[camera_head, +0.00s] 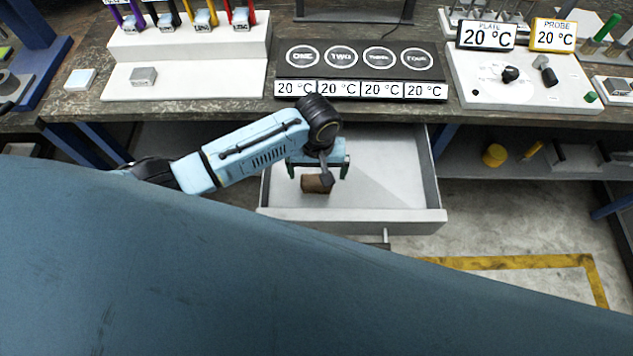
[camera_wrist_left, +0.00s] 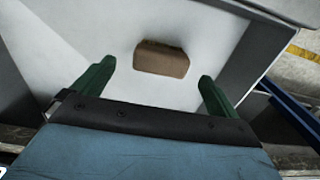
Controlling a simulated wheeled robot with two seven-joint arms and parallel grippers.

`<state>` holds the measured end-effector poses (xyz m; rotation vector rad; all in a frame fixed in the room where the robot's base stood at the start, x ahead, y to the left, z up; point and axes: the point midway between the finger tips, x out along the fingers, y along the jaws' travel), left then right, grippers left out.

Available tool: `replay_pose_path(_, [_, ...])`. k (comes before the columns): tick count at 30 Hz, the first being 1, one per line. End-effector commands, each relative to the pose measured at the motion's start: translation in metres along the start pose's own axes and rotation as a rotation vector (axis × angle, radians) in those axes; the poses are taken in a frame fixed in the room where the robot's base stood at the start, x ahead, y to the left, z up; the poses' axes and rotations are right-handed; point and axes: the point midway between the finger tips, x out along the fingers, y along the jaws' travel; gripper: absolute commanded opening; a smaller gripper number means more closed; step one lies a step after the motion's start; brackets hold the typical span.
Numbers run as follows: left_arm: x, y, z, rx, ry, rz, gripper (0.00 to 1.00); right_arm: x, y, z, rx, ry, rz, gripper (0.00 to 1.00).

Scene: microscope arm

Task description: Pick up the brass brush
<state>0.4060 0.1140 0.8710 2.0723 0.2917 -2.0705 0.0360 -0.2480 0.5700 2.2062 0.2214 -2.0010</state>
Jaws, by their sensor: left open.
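A small brown block-shaped thing, which seems to be the brass brush (camera_head: 314,186), lies on the floor of the open white drawer (camera_head: 388,180). My left gripper (camera_head: 318,173) is inside the drawer's outline, above the brush, with its green fingers apart. In the left wrist view the brush (camera_wrist_left: 161,58) lies just beyond the open fingertips (camera_wrist_left: 157,72), roughly centred between them. Nothing is between the fingers, and no contact shows. The brush's bristles cannot be made out. My right gripper is not in view.
The drawer walls (camera_head: 432,165) and front (camera_head: 355,222) surround the brush. The worktop (camera_head: 210,108) is above the drawer, with a black four-plate heater (camera_head: 360,62) and a white instrument panel (camera_head: 525,90). The drawer floor right of the brush is clear.

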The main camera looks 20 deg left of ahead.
Motion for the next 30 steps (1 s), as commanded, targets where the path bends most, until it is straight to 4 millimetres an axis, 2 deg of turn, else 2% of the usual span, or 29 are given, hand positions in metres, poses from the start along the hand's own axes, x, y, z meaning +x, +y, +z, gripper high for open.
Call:
replay_pose_path(2, [0.014, -0.002, 0.000, -0.001, -0.002, -0.003, 0.98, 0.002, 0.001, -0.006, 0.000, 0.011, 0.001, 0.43])
replay_pose_path(7, [0.038, -0.003, 0.000, 0.000, -0.002, -0.002, 0.98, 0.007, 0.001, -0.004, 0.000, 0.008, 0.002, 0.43])
replay_pose_path(17, [0.043, -0.002, 0.000, 0.001, 0.000, 0.000, 0.97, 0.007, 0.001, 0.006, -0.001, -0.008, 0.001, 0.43])
replay_pose_path(28, [0.043, -0.002, 0.000, 0.000, 0.000, 0.000, 0.48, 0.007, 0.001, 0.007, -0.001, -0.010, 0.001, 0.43])
replay_pose_path(30, [0.043, -0.002, 0.000, 0.000, 0.000, 0.000, 0.48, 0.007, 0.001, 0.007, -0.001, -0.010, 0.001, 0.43])
